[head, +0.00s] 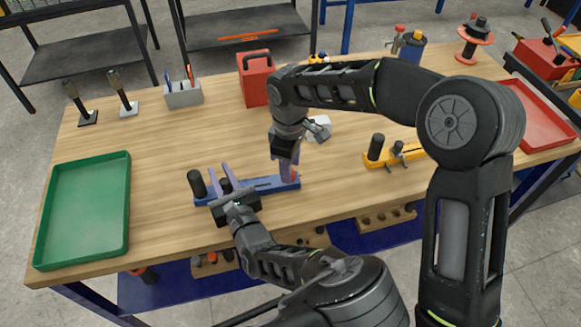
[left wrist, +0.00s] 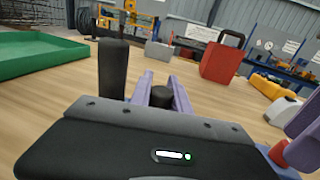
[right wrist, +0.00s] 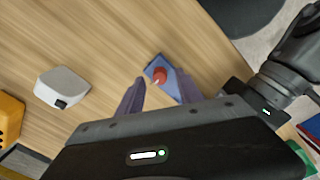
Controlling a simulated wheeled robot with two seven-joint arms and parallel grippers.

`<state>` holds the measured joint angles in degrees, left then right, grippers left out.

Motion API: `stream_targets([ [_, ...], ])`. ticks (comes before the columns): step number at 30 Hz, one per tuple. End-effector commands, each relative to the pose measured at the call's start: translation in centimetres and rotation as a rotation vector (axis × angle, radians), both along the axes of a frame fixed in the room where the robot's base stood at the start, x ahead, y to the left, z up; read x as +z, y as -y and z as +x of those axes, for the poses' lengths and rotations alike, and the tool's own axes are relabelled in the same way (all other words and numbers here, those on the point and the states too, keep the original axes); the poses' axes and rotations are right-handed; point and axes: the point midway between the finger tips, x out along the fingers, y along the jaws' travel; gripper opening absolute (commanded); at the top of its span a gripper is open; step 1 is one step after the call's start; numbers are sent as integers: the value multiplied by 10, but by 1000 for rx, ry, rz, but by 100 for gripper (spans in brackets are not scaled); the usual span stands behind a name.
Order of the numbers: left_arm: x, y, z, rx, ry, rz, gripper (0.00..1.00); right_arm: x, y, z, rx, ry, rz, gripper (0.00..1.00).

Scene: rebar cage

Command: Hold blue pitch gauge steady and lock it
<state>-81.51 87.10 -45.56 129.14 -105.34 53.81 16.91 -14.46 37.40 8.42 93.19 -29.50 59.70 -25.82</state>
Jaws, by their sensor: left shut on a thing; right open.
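The blue pitch gauge (head: 262,186) lies on the wooden table near its front edge. A tall black post (head: 197,184) stands at its left end, also in the left wrist view (left wrist: 113,70). My left gripper (head: 220,176) is shut on the gauge's shorter black knob (left wrist: 161,97), one purple finger on each side. A red knob (right wrist: 159,77) sits at the gauge's right end. My right gripper (head: 287,168) is open above that end, its fingers pointing down on either side of the red knob. I cannot tell whether they touch it; in the head view they partly hide it.
A yellow gauge (head: 378,160) with a black post lies to the right, partly behind my right arm. A green tray (head: 128,208) is at the left, a red tray (head: 548,128) at the right. A red toolbox (head: 254,82) and grey holder (head: 184,97) stand behind. The table's left middle is clear.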

Motion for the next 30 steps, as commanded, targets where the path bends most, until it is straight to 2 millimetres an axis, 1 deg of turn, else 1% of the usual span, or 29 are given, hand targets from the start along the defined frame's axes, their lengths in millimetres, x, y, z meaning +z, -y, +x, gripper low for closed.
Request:
stream_targets([
  [9,0,0,0,0,-1,0,0,63,-1,-1,-1,5,1,43],
  [12,0,0,0,0,-1,0,0,82,-2,-2,0,4,2,43],
  [15,0,0,0,0,-1,0,0,96,-2,-2,-1,4,1,43],
  [20,0,0,0,0,-1,0,0,105,-1,-3,0,1,0,43],
  [30,0,0,0,0,-1,0,0,106,-1,-3,0,1,0,43],
])
